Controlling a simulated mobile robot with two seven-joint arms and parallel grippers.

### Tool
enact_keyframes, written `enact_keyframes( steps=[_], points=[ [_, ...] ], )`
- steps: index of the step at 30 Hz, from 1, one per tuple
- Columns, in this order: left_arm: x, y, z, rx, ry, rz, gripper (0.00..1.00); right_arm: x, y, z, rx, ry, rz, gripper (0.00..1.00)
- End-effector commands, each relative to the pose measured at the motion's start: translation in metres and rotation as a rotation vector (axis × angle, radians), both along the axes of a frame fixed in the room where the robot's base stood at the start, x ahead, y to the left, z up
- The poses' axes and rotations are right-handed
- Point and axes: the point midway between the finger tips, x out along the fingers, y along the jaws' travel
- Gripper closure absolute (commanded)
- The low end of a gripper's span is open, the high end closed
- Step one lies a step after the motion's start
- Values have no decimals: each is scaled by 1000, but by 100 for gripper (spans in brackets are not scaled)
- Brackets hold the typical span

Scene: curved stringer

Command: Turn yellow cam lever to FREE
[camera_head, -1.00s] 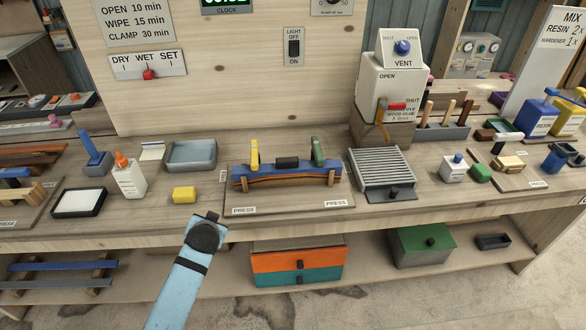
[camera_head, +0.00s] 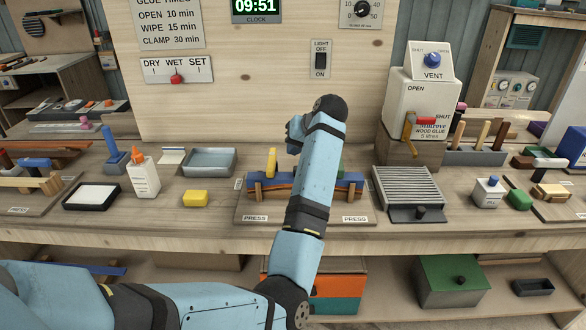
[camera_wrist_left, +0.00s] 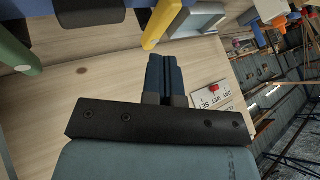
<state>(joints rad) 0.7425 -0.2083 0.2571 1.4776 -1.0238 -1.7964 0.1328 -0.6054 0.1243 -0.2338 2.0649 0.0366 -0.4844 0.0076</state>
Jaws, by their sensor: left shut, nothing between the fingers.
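The yellow cam lever (camera_head: 271,162) stands roughly upright at the left end of the blue press (camera_head: 318,182) in the head view. In the left wrist view the yellow lever (camera_wrist_left: 163,22) shows at the top, just beyond my fingertips. My left gripper (camera_wrist_left: 165,62) is shut with empty fingers, with a visible gap to the lever. In the head view my left arm crosses in front of the press and mostly hides the gripper. The green lever (camera_wrist_left: 16,52) is at the upper left of the wrist view and mostly hidden in the head view. My right gripper is not in view.
A yellow block (camera_head: 195,199), a grey tray (camera_head: 209,161) and a glue bottle (camera_head: 144,176) stand left of the press. A ribbed grey rack (camera_head: 408,187) and a glue dispenser (camera_head: 415,105) are on its right. The wooden panel (camera_head: 240,100) rises behind.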

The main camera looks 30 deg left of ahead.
Motion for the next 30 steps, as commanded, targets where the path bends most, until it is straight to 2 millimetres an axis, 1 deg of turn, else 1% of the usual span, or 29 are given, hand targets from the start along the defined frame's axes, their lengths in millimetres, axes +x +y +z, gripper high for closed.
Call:
enact_keyframes(
  steps=[1,3,5,8,17,20,30],
  points=[
    [1,-8,1,-13,1,-2,100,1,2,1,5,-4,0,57],
    [2,-16,2,-23,3,-4,100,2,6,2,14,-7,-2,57],
    [3,-19,3,-28,3,-4,100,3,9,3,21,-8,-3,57],
    [3,-20,4,-30,4,-4,100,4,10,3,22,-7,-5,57],
    [3,-18,1,-29,5,-5,100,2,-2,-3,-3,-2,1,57],
    [3,-13,-6,-28,6,-4,100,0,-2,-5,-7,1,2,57],
    [7,23,-54,-29,7,-5,100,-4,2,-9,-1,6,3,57]
  ],
)
